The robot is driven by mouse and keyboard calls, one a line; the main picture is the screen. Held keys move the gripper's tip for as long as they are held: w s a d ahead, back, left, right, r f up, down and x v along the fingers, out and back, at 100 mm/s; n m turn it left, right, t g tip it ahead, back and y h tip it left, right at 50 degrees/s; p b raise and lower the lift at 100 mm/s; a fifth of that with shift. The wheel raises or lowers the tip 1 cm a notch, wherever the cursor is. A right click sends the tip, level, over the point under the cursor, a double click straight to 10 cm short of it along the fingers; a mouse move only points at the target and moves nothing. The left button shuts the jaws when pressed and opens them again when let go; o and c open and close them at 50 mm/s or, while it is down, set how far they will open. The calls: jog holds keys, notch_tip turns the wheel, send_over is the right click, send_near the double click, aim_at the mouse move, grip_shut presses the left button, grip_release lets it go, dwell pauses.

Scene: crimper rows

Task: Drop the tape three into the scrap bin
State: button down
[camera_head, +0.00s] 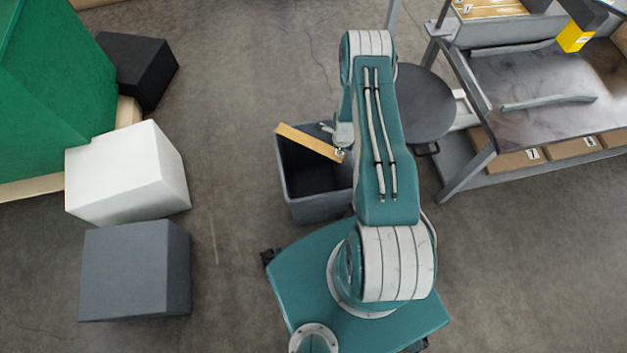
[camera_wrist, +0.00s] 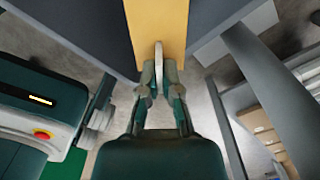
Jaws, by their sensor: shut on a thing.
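My gripper (camera_wrist: 159,78) is shut on a thin pale piece (camera_wrist: 159,52), seen nearly edge-on, which I take to be the tape. In the head view my gripper (camera_head: 342,138) is partly hidden by my arm, over the right side of the dark grey scrap bin (camera_head: 320,208). A small pale bit of the tape (camera_head: 339,154) shows there. The bin is open at the top, and its visible inside looks dark and empty. The tape is at the bin's opening; its exact height above the rim cannot be told.
A tan board (camera_head: 305,140) slants across the bin's opening, close to the tape; it also shows in the wrist view (camera_wrist: 158,20). A round dark stool (camera_head: 422,100) and a workbench (camera_head: 540,95) stand right. White (camera_head: 128,175) and grey (camera_head: 135,270) boxes stand left.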

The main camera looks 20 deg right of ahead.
aim_at(339, 160)
jog(key=shift+d+f, duration=0.1)
jog(key=shift+f, duration=0.25)
notch_tip(339, 160, down, 5)
jog(key=shift+r, duration=0.1)
jog(key=shift+f, duration=0.2)
jog(key=c, duration=0.7)
grip_release()
jog(key=shift+r, duration=0.1)
notch_tip(339, 160, up, 12)
jog(key=shift+f, duration=0.15)
